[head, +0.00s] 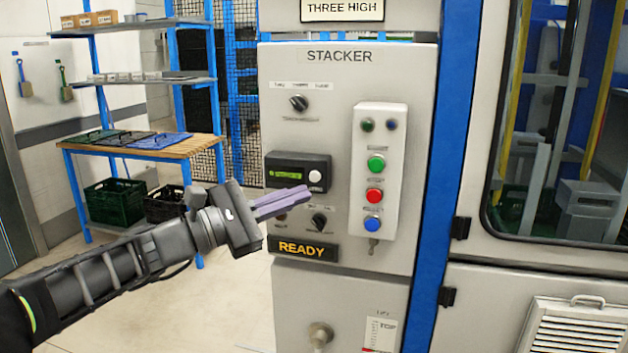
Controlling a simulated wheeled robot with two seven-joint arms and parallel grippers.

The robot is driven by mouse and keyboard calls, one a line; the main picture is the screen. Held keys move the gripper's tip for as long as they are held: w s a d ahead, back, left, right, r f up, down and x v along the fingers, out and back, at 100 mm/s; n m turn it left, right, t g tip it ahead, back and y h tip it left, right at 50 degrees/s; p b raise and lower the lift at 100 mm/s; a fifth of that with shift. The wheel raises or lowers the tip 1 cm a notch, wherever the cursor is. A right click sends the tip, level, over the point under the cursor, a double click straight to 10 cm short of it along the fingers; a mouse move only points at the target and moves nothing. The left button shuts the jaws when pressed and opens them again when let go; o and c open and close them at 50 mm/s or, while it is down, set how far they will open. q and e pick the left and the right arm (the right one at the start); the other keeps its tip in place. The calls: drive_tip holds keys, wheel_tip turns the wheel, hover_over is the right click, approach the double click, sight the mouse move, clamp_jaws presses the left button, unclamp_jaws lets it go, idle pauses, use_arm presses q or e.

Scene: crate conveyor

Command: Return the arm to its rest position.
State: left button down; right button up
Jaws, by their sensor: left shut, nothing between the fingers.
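My left arm comes in from the left, and its gripper (308,191) is shut and empty in front of the grey stacker control panel (330,130). The purple fingers lie together and point right, overlapping the panel just below a small black display unit (288,172) with a white button. I cannot tell whether the fingertips touch the panel. The gripper hides part of the lower knobs. To the right of the fingertips is a button box (395,140) with green, red and blue buttons. My right gripper is not in view.
A READY sign (302,249) is below the gripper. A blue shelf rack (137,149) with folded crates, boxes and dark crates stands at the back left. A blue post (440,180) and a windowed machine door (560,130) are at the right. Floor is open at lower left.

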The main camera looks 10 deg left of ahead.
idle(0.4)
use_arm(q)
drive_tip(key=w+a+f+m+g+y, duration=0.1)
drive_tip(key=w+a+f+y, duration=0.2)
drive_tip(key=f, duration=0.8)
drive_tip(key=a+f+g+y, duration=0.1)
drive_tip(key=a+f+y, duration=0.3)
drive_tip(key=f, duration=0.7)
drive_tip(key=s+f+m+g+y, duration=0.2)
drive_tip(key=f, duration=0.8)
drive_tip(key=s+f+m+g+y, duration=0.1)
drive_tip(key=s+f+m+y, duration=0.15)
drive_tip(key=f, duration=0.85)
drive_tip(key=s+d+f+m+g, duration=0.2)
drive_tip(key=s+d+f+m, duration=0.15)
drive_tip(key=s+f, duration=0.35)
drive_tip(key=s+d+f+m+g, duration=0.1)
drive_tip(key=s+d+f+m, duration=0.25)
drive_tip(key=f, duration=0.55)
drive_tip(key=s+d+f+m+g, duration=0.2)
drive_tip(key=s+d+f, duration=0.2)
drive_tip(key=s, duration=0.4)
drive_tip(key=s+d+f+m+g, duration=0.2)
drive_tip(key=s+d+f, duration=0.2)
drive_tip(key=s, duration=0.5)
drive_tip(key=shift+s+d+h, duration=0.15)
drive_tip(key=shift+d+h, duration=0.3)
drive_tip(key=shift+d, duration=0.05)
